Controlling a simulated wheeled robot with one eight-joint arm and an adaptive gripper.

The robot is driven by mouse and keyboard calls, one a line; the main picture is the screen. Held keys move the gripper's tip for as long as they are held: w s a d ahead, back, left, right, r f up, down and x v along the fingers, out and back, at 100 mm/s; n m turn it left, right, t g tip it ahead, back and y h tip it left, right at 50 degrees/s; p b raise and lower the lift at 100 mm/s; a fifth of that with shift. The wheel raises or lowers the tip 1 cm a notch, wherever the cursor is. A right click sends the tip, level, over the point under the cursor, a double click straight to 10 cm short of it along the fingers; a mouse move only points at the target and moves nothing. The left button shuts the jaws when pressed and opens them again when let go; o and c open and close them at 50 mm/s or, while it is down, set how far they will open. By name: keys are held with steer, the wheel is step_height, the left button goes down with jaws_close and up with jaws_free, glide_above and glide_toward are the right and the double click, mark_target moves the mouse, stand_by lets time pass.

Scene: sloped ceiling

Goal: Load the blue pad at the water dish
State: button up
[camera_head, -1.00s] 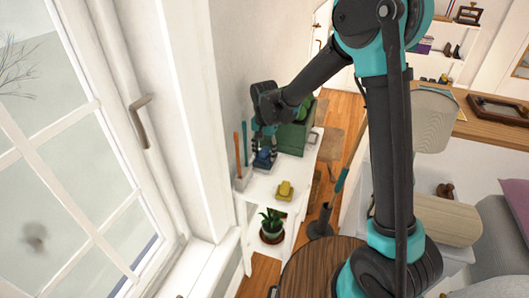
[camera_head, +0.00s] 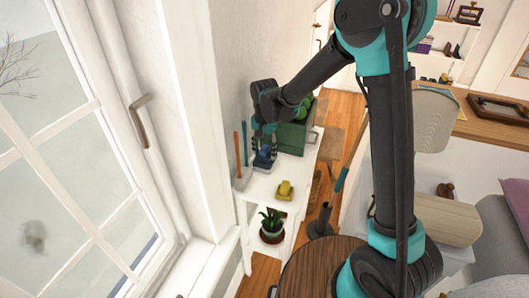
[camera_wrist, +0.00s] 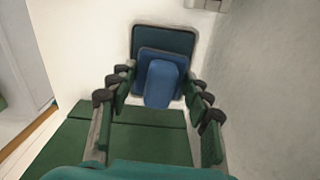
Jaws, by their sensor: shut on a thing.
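The blue pad (camera_wrist: 162,82) is between my gripper's fingers (camera_wrist: 160,86) in the wrist view. In the head view my gripper (camera_head: 264,147) is shut on the blue pad (camera_head: 264,154), pointing down at the left side of the white shelf top. A dark teal square dish (camera_wrist: 164,40) lies directly beneath or behind the pad in the wrist view; I take it as the water dish. In the head view the dish (camera_head: 261,166) shows below the pad. Whether the pad touches the dish, I cannot tell.
A yellow pad (camera_head: 285,187) sits on a small dish toward the front of the white shelf (camera_head: 258,186). A green box (camera_head: 292,138) stands behind my gripper. Upright tools (camera_head: 240,155) stand at the wall side. A potted plant (camera_head: 272,222) is on the lower shelf.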

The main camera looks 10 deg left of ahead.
mark_target(265, 148)
steer(key=shift+r, duration=3.2)
